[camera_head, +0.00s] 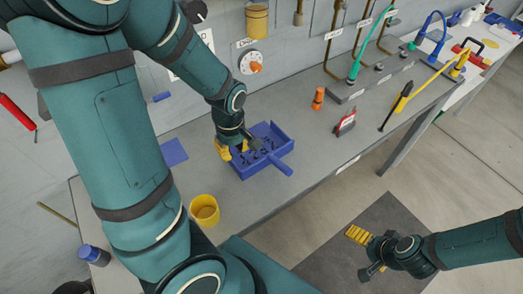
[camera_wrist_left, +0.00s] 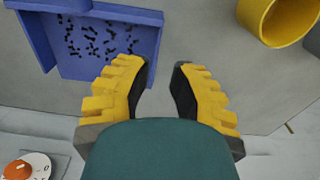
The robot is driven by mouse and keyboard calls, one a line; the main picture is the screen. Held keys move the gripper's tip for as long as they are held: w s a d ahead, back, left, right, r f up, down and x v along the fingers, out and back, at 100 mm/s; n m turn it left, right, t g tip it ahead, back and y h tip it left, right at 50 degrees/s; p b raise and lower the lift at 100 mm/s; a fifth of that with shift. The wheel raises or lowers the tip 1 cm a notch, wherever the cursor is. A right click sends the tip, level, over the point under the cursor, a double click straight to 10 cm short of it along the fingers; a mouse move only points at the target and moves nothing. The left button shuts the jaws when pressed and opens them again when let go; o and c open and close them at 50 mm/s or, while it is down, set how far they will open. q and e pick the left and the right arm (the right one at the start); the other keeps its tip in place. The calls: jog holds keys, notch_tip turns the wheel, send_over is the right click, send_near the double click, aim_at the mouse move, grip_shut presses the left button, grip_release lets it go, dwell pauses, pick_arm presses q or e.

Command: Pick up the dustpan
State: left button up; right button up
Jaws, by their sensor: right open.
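The blue dustpan (camera_head: 279,133) lies on the grey workbench, with small dark bits on its pan and its handle pointing toward the front right. My left gripper (camera_head: 236,152) is at the dustpan's left side and hides a little of it. In the left wrist view the dustpan (camera_wrist_left: 104,74) is at the upper left, beyond the fingers. The left fingers (camera_wrist_left: 160,75) are apart with nothing between them. Whether they touch the dustpan is unclear. My right gripper (camera_head: 367,252) is open and empty, low at the right over the dark floor mat, away from the bench.
A yellow cup (camera_head: 205,210) stands on the workbench (camera_head: 330,160) in front of my left gripper, also in the left wrist view (camera_wrist_left: 275,18). A blue flat piece (camera_head: 173,152) lies left of the dustpan. An orange bottle (camera_head: 318,99) and a red-black item (camera_head: 346,123) stand farther right.

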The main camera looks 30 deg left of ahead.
aim_at(237, 168)
pick_arm(q)
notch_tip(237, 168, down, 5)
jog(key=shift+d+r+b, duration=0.1)
jog(key=shift+b, duration=0.45)
notch_tip(237, 168, down, 6)
jog(key=shift+w+f+b, duration=0.1)
jog(key=shift+b, duration=0.7)
jog(key=shift+f, duration=0.15)
jog(key=shift+o, duration=0.3)
grip_shut()
